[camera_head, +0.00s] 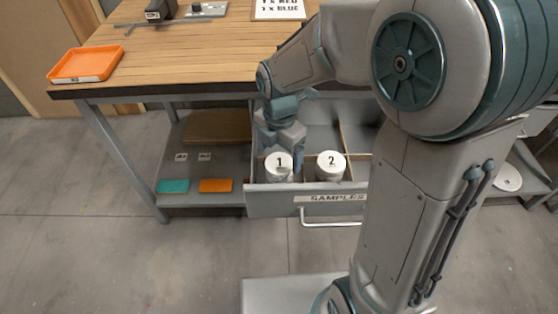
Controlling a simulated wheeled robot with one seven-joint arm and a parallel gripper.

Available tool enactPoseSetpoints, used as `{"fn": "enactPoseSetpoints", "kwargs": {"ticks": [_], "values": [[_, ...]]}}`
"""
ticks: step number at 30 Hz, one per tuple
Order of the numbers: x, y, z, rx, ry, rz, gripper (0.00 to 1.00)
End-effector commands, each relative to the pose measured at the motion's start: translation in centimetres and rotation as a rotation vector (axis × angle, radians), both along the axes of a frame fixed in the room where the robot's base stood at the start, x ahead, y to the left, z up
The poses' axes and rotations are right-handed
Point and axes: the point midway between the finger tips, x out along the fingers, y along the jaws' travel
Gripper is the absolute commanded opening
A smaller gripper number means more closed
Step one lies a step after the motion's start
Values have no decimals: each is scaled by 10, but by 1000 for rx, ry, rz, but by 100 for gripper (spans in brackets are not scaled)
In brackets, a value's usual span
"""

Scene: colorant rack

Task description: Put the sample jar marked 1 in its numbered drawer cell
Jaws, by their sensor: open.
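The sample jar marked 1 (278,167) stands upright in the front left part of the open drawer (275,203), its numbered lid facing up. A second jar marked 2 (331,166) stands in the compartment to its right. The drawer front has a "SAMPLES" label and a handle. My gripper (284,150) points down at the jar marked 1, just behind and above it. It is open; one finger shows along the jar's right side. The cell number under the jar is hidden, and I cannot tell whether the fingers touch it.
Wooden dividers (344,135) split the drawer. The wooden worktop (180,70) bears an orange tray (85,64) and a printed card (280,9). The lower shelf (205,170) left of the drawer holds teal (173,186) and orange (215,185) pieces. Floor in front is clear.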

Motion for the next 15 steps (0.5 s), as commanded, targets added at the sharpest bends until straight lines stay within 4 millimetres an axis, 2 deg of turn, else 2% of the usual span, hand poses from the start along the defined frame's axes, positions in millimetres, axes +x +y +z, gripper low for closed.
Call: {"fn": "enactPoseSetpoints", "kwargs": {"ticks": [1,5,11,15], "values": [[0,0,10,1,-2,-1,86],[0,0,23,1,-1,-1,86],[-1,-1,28,0,0,-12,86],[-6,-12,33,0,-11,-151,86]]}}
